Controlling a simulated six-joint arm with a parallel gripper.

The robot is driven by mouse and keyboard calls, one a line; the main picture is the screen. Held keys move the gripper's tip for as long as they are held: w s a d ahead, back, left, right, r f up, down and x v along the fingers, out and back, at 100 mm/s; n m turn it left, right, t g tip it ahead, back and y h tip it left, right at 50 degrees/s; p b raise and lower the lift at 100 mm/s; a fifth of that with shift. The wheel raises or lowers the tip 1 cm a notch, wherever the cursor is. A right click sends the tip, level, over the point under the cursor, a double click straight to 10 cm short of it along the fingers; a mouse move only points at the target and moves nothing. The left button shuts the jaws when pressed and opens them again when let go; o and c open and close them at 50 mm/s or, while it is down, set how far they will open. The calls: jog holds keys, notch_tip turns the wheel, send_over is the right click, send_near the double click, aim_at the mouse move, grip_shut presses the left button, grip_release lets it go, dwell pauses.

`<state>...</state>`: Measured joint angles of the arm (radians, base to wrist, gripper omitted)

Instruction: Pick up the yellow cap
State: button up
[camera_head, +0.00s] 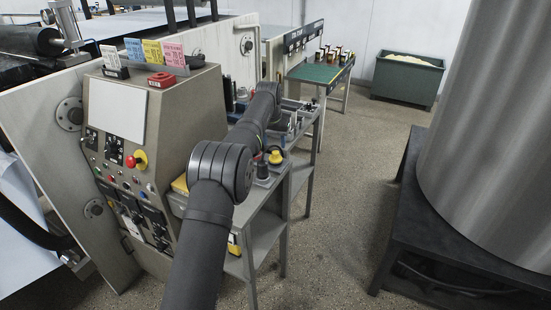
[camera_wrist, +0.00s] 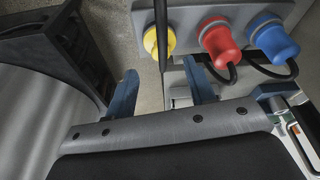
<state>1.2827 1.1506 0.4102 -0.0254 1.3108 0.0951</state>
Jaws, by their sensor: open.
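A yellow cap (camera_wrist: 170,41) is at the upper middle of the wrist view, on the side of a grey block (camera_wrist: 190,14). A thin dark rod crosses in front of it and hides part of it. My gripper (camera_wrist: 160,68) is open and empty, its two blue fingers pointing toward the block. The yellow cap lies beyond the fingertips, slightly nearer the right finger's side, and I see no contact. In the head view a small yellow piece (camera_head: 275,157) shows on the bench beside my arm; my fingers are hidden there.
A red cap (camera_wrist: 218,40) and a blue cap (camera_wrist: 272,38) with dark cables sit right of the yellow one. In the head view, a control cabinet (camera_head: 180,115) stands left of the bench, and a large metal roll (camera_head: 500,130) on a dark stand is at right. Floor between is clear.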

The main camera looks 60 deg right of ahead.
aim_at(275, 152)
jog(key=shift+x, duration=2.75)
jog(key=shift+d+r, duration=0.1)
jog(key=c, duration=1.1)
